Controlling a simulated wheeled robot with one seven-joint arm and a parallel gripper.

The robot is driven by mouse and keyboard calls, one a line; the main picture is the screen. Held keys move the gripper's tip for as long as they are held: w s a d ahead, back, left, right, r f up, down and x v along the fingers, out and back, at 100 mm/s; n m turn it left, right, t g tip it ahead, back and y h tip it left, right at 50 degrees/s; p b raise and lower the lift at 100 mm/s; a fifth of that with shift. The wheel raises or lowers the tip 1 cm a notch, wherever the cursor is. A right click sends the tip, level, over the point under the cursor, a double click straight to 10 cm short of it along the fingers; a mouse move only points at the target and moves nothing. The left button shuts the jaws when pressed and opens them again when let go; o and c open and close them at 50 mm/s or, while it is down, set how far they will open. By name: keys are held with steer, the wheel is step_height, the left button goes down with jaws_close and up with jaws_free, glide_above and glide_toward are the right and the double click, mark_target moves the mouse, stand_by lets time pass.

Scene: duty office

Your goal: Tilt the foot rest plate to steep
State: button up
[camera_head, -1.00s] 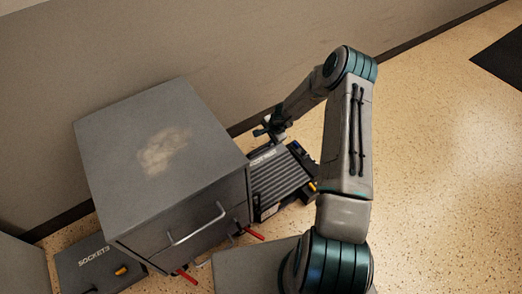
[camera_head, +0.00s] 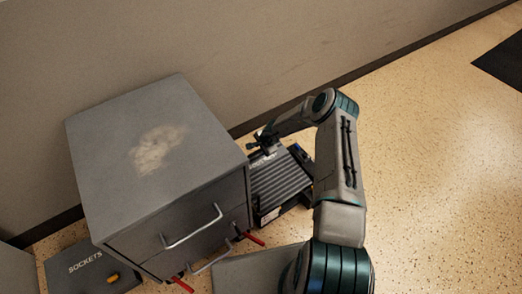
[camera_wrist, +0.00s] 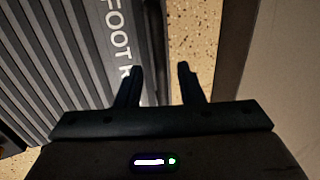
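The foot rest plate (camera_head: 281,180) is a dark grey ribbed slab on the floor, right of the grey cabinet. Its lettered far edge lies toward the wall. In the wrist view the ribbed plate (camera_wrist: 60,75) fills the left side, with white "FOOT" lettering near its edge. My gripper (camera_head: 262,141) is at the plate's far edge, by the lettering.
The grey cabinet (camera_head: 150,150) with bar handles stands close left of the plate. Red handles (camera_head: 181,285) stick out at its base. A "SOCKETS" case (camera_head: 88,268) lies at lower left. The wall (camera_head: 250,60) runs behind. Open floor (camera_head: 430,170) lies to the right.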

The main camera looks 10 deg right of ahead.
jaws_close()
steer(key=shift+s+d+r+p, duration=0.1)
steer(key=shift+s+r+p, duration=0.2)
steer(key=shift+r+p, duration=0.3)
steer(key=shift+s+d+r+p, duration=0.1)
steer(key=shift+s+r+p, duration=0.2)
steer(key=shift+s+p, duration=0.35)
steer(key=shift+s+d+p, duration=0.1)
steer(key=shift+p, duration=0.2)
steer(key=shift+s+d+f, duration=0.15)
steer(key=shift+s+d, duration=0.05)
steer(key=shift+d, duration=0.05)
jaws_free()
steer(key=shift+d, duration=0.15)
